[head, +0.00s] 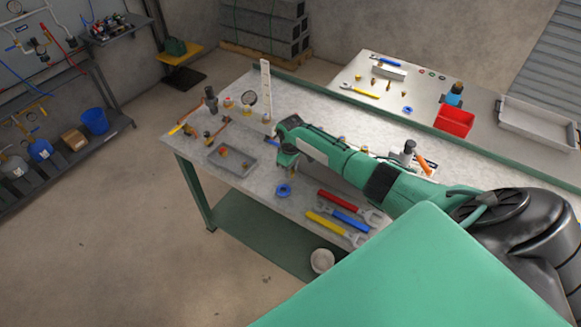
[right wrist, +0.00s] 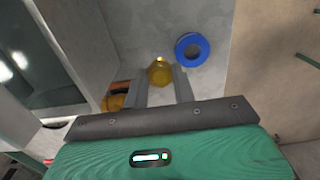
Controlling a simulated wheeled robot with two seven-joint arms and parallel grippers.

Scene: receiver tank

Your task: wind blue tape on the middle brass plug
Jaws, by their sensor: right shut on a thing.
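My right gripper (head: 285,162) hangs over the bench just right of the small grey tray (head: 212,163). In the right wrist view its fingers (right wrist: 161,86) are shut on a brass plug (right wrist: 158,72), whose tip shows between them. A roll of blue tape (head: 283,190) lies flat on the bench near its front edge; it also shows in the right wrist view (right wrist: 206,43), apart from the held plug. One brass piece (right wrist: 116,102) shows left of the fingers. My left gripper is not in view.
Red, blue and yellow wrenches (head: 341,201) lie to the right of the tape. A second table holds a red bin (head: 454,121) and a grey tray (head: 537,124). Bare bench surrounds the tape.

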